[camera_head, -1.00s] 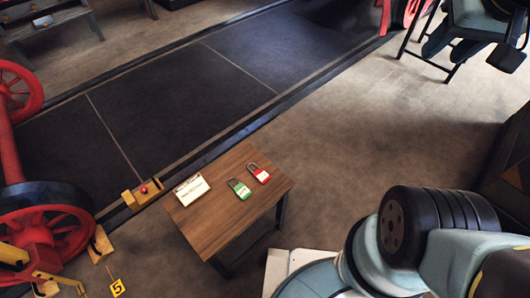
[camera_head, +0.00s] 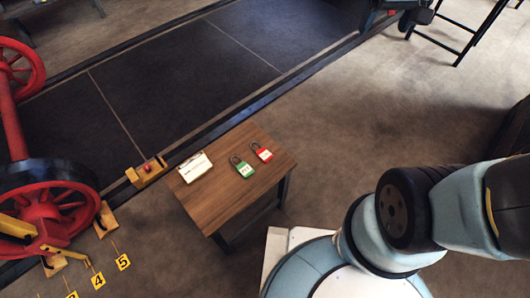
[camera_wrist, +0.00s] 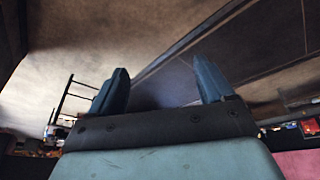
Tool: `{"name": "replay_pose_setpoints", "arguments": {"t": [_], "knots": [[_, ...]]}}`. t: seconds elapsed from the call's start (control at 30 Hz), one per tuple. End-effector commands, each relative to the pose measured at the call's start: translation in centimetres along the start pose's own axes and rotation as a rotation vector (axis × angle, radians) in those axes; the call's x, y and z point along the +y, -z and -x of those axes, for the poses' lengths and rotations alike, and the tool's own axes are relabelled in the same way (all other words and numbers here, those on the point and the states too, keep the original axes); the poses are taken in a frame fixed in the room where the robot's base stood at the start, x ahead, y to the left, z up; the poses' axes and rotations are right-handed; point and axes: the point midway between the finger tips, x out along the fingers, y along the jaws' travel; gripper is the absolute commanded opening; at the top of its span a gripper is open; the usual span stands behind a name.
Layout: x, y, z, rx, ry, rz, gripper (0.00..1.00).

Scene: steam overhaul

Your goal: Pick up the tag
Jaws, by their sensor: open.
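A white card (camera_head: 195,167) with a dark clip-like edge lies flat at the left end of the small wooden table (camera_head: 218,205); it may be the tag, but its print is too small to read. A green padlock (camera_head: 243,168) and a red padlock (camera_head: 262,153), each with a white label, lie to its right. My gripper (camera_wrist: 163,77) is open and empty in the wrist view, its two blue fingers wide apart. The wrist view shows no card or padlock.
A yellow block with a red knob (camera_head: 148,171) stands left of the table. Red wheels (camera_head: 45,215) and yellow number markers (camera_head: 122,262) are at the left. A black frame (camera_head: 460,40) stands at the upper right.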

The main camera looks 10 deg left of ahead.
Motion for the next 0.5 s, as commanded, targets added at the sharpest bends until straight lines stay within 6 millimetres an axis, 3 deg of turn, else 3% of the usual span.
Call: {"name": "replay_pose_setpoints", "arguments": {"t": [0.23, 0.5], "knots": [[-3.9, 2.6, -6.7, -0.062, 0.019, 0.115, 0.81], [-9.0, 3.6, -14.1, -0.121, 0.044, 0.238, 0.81]]}}
